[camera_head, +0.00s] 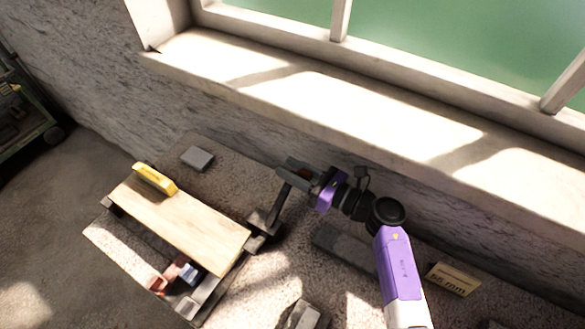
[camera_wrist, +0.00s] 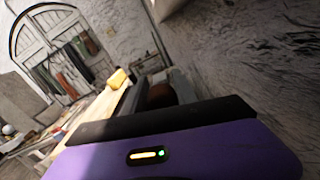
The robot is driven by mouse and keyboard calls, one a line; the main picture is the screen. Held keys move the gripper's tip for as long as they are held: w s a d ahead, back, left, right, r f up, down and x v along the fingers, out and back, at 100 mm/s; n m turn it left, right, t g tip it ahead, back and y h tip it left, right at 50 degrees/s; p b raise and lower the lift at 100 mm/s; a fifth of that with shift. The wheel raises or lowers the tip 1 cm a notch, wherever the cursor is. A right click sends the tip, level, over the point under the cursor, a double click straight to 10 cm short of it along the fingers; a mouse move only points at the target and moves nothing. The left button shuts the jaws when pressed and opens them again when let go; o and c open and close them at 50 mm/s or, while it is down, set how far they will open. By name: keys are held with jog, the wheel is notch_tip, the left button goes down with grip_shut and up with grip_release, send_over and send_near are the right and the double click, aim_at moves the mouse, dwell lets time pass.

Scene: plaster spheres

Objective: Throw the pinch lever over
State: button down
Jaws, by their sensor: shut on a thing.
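The pinch lever (camera_head: 281,202) is a dark bar at the right end of a low bench with a pale wooden top (camera_head: 185,225). It rises from a dark bracket (camera_head: 263,222) and leans up and to the right in the head view. My gripper (camera_head: 300,173) is shut on the lever's upper end, which its dark jaws mostly hide. In the wrist view, my purple gripper body fills the bottom, and a brown rounded thing (camera_wrist: 160,95), perhaps the lever's grip, shows just beyond the dark edge.
A yellow block (camera_head: 155,179) lies on the far left of the wooden top. A grey block (camera_head: 197,158) is behind it. Reddish and grey pieces (camera_head: 178,275) sit under the top. A lettered sign (camera_head: 453,279) stands at right. The wall and window sill (camera_head: 300,100) run close behind my arm.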

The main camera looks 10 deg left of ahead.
jog(key=shift+d+r, duration=0.1)
jog(key=shift+d, duration=0.15)
jog(key=shift+s+a+r+n, duration=0.25)
jog(key=shift+s+r+n, duration=0.25)
jog(key=shift+r+n, duration=0.2)
jog(key=s+a+r+n+b, duration=0.3)
jog(key=s+r+n+b, duration=0.1)
jog(key=s+n, duration=0.3)
jog(key=shift+s+a+r, duration=0.15)
jog(key=shift+s+r, duration=0.55)
jog(key=shift+r, duration=0.1)
jog(key=c, duration=1.1)
grip_release()
jog(key=shift+o, duration=0.2)
jog(key=shift+r, duration=0.2)
